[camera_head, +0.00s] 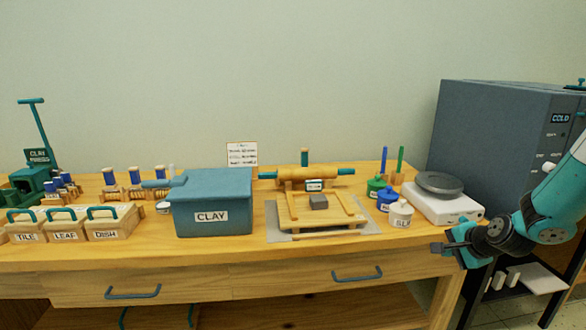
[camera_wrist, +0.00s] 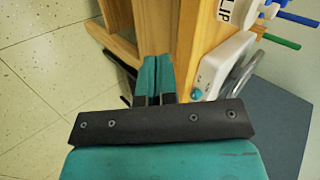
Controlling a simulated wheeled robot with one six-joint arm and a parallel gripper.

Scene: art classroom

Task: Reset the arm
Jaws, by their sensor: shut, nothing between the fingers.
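My gripper (camera_head: 444,246) hangs at the right front corner of the wooden workbench (camera_head: 250,262), with my arm reaching in from the right edge of the head view. In the wrist view, my gripper (camera_wrist: 156,62) has its two teal fingers together, with nothing between them. The fingertips point toward the bench's wooden edge (camera_wrist: 160,25). I cannot tell whether they touch it.
A white scale (camera_head: 440,208) with a grey disc and a white labelled jar (camera_head: 401,215) stand near my gripper. A blue-grey kiln-like box (camera_head: 490,135) stands at right. The clay box (camera_head: 212,200) and wooden press board (camera_head: 320,232) sit further left. Tiled floor (camera_wrist: 40,60) lies open.

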